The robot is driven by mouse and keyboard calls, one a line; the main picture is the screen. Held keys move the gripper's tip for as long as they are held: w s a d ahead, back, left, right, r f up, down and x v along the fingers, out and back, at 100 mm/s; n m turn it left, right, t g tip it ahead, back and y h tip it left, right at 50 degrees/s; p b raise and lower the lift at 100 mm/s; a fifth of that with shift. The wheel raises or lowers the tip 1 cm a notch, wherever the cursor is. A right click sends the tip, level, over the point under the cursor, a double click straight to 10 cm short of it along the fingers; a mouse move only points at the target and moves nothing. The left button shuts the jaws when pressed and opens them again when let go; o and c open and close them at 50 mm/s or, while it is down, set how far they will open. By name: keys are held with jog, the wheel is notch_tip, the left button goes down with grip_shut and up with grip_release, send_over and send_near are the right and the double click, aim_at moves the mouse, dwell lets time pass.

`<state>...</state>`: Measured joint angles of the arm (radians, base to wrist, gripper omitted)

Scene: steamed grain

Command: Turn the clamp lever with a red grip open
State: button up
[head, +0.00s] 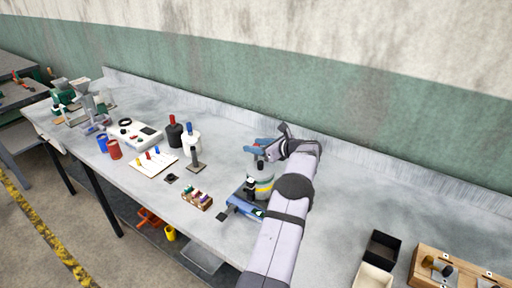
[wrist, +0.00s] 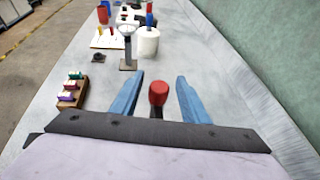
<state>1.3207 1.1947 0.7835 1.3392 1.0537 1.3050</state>
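The red grip (wrist: 158,93) shows in the wrist view as a rounded red knob on a dark stem. It stands between the two blue fingers of my gripper (wrist: 160,78), with a visible gap on each side. My gripper is open and appears to hold nothing. In the head view my gripper (head: 262,146) is above a device with a yellow band (head: 264,187) and a blue base (head: 245,206) on the bench. The red grip is not visible there, and the lever's arm and pivot cannot be made out.
On the bench (head: 330,200), a small wooden rack (head: 197,199) and a grey stand (head: 195,160) are left of the device. White (head: 191,138) and black bottles (head: 174,133) stand farther back. A black bin (head: 382,248) is at the right. The wall runs along the back.

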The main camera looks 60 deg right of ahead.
jog(key=shift+s+f, duration=0.1)
jog(key=shift+s+a+b, duration=0.1)
jog(key=shift+s+b, duration=0.3)
jog(key=shift+s, duration=0.1)
jog(key=b+v, duration=0.2)
jog(key=v, duration=0.4)
jog(key=shift+r, duration=0.3)
